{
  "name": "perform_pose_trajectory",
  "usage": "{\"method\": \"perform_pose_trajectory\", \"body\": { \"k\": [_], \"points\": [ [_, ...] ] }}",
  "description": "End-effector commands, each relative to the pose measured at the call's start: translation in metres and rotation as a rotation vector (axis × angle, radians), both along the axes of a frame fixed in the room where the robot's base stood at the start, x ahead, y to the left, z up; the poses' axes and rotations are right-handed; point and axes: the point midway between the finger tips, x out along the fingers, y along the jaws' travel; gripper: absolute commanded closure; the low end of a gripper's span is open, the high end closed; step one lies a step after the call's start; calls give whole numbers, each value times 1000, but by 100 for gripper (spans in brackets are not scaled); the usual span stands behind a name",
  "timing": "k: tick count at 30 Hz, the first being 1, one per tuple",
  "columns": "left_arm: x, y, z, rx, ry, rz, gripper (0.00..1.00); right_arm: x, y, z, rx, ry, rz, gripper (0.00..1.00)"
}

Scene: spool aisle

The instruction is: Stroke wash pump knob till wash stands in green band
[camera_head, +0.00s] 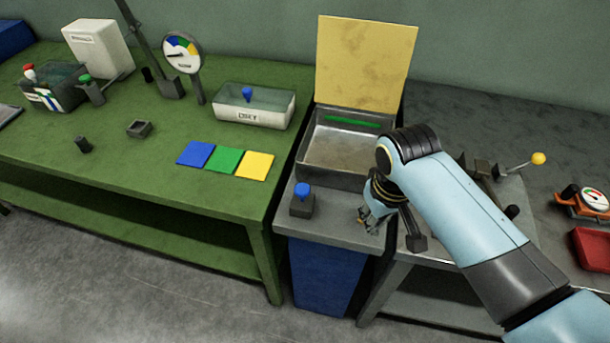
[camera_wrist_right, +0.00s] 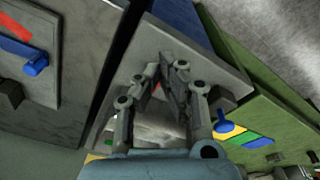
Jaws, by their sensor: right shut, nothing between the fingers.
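A blue knob (camera_head: 302,190) on a small dark block stands at the front left of the grey wash bench; it also shows in the wrist view (camera_wrist_right: 228,128). Behind it sits an open metal basin (camera_head: 330,171) with a green band (camera_head: 352,121) on its back inner wall. The liquid level against the band cannot be told. My right gripper (camera_head: 371,222) is shut and empty, over the bench's front edge, to the right of the blue knob and apart from it. In the wrist view its fingers (camera_wrist_right: 172,72) point away from the camera. My left gripper is not in view.
A tan panel (camera_head: 365,60) stands behind the basin. Left is a green table (camera_head: 120,165) with blue, green and yellow squares, a clear-sided tray (camera_head: 253,108) and a dial gauge (camera_head: 182,52). Right are a yellow-balled lever (camera_head: 537,158) and a red tray (camera_head: 590,248).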

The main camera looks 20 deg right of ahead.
Motion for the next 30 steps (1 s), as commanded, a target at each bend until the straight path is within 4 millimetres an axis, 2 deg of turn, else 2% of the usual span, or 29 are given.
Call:
{"method": "perform_pose_trajectory", "body": {
  "k": [1,6,12,15,19,30],
  "points": [
    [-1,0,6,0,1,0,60,18,10,7,11,14,-1,100],
    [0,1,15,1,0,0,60,70,43,23,35,86,12,100],
    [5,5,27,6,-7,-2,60,120,83,60,48,166,52,100],
    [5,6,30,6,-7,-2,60,134,96,75,46,190,68,100],
    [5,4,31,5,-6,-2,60,142,104,85,44,209,81,100],
    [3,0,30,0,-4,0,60,143,106,86,42,213,84,100]
  ]
}}
